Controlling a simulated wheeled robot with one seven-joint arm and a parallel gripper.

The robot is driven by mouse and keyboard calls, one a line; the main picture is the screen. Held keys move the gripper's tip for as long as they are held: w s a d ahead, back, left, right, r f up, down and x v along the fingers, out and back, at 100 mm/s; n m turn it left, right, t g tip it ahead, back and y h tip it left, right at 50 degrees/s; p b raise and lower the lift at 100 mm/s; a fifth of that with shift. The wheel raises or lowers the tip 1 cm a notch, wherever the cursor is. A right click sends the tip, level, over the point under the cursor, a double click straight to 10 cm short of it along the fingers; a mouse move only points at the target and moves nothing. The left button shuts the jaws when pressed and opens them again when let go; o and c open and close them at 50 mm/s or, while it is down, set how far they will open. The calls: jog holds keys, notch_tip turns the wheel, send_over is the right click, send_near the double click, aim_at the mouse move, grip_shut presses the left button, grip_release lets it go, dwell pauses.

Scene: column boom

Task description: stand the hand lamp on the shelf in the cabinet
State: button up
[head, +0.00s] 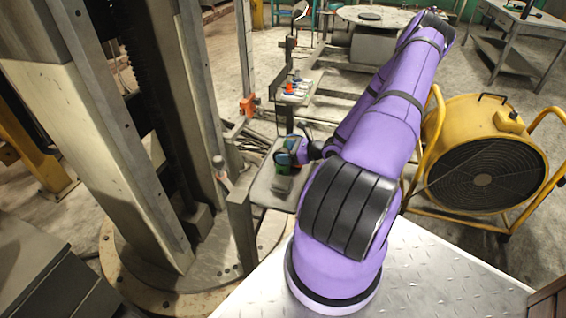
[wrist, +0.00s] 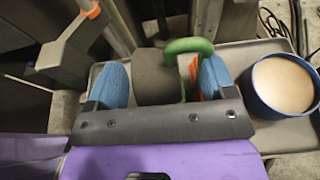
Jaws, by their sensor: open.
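A dark grey-green rounded body with a green handle, which looks like the hand lamp (wrist: 160,78), sits between the fingers of my gripper (wrist: 163,82) in the wrist view. Orange parts show beside the right finger. The blue finger pads stand apart on either side of the body; I cannot tell whether they touch it. In the head view my gripper (head: 298,148) is at the low grey ledge, with green (head: 281,158) showing beside it, mostly hidden. I cannot make out the cabinet or its shelf for certain in either view.
A blue tub (wrist: 252,96) with beige contents stands on the grey tray (wrist: 285,136), right of my gripper. A yellow fan (head: 484,150) stands at the right. A thick steel column (head: 95,120) fills the left. Small items, one red (head: 290,89), lie on a farther ledge.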

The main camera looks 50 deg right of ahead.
jog(key=shift+w+a+f, duration=0.15)
jog(key=shift+w+a, duration=0.05)
jog(key=shift+w, duration=0.3)
jog(key=shift+c, duration=0.4)
jog(key=c, duration=1.2)
jog(key=shift+o, duration=0.2)
